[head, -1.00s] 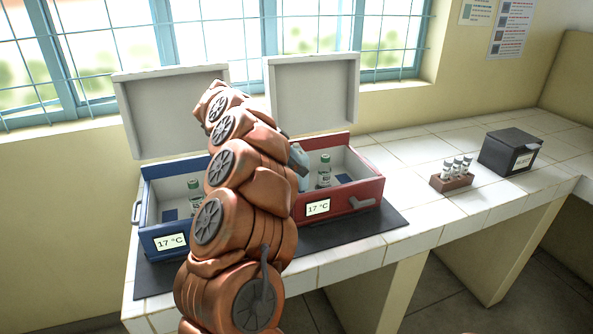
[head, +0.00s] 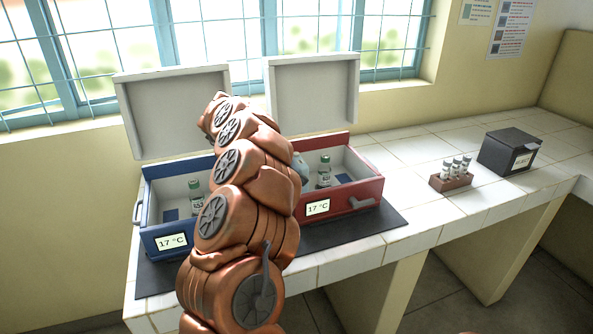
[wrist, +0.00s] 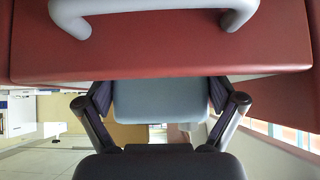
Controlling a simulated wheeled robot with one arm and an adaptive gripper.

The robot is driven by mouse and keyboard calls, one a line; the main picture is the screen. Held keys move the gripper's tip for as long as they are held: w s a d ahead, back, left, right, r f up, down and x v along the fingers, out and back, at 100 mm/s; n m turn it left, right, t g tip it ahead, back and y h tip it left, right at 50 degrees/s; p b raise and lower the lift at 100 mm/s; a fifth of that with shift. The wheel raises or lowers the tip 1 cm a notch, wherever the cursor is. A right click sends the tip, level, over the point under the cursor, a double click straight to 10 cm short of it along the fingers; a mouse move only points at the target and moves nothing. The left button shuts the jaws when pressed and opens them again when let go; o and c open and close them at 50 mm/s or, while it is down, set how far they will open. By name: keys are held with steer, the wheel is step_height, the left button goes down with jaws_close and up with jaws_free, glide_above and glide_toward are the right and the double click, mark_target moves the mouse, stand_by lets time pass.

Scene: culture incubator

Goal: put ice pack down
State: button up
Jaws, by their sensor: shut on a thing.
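My gripper (wrist: 161,106) is shut on a light blue ice pack (wrist: 160,96), with a finger on each side of it. In the head view the ice pack (head: 299,168) shows only as a sliver beside my arm, at the left of the open red box (head: 372,190); my arm hides the rest and the gripper. In the wrist view the red box wall (wrist: 160,55) with a grey handle lies right by the pack. I cannot tell whether the pack touches the box.
An open blue box (head: 165,240) stands left, partly behind my arm. Each box holds a bottle, (head: 195,192) and (head: 324,172). A vial rack (head: 451,182) and a black box (head: 510,152) stand right. The tiled counter (head: 405,150) between is clear.

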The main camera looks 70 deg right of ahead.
steer(key=o, duration=1)
steer(key=shift+a+f, duration=0.1)
steer(key=shift+f, duration=0.25)
steer(key=shift+o, duration=0.3)
steer(key=shift+s+f, duration=0.1)
steer(key=shift+a+f, duration=0.1)
steer(key=shift+r+b, duration=0.2)
steer(key=shift+b, duration=0.2)
steer(key=d+v, duration=0.1)
steer(key=v, duration=1.2)
steer(key=shift+s+r, duration=0.15)
steer(key=shift+r, duration=0.25)
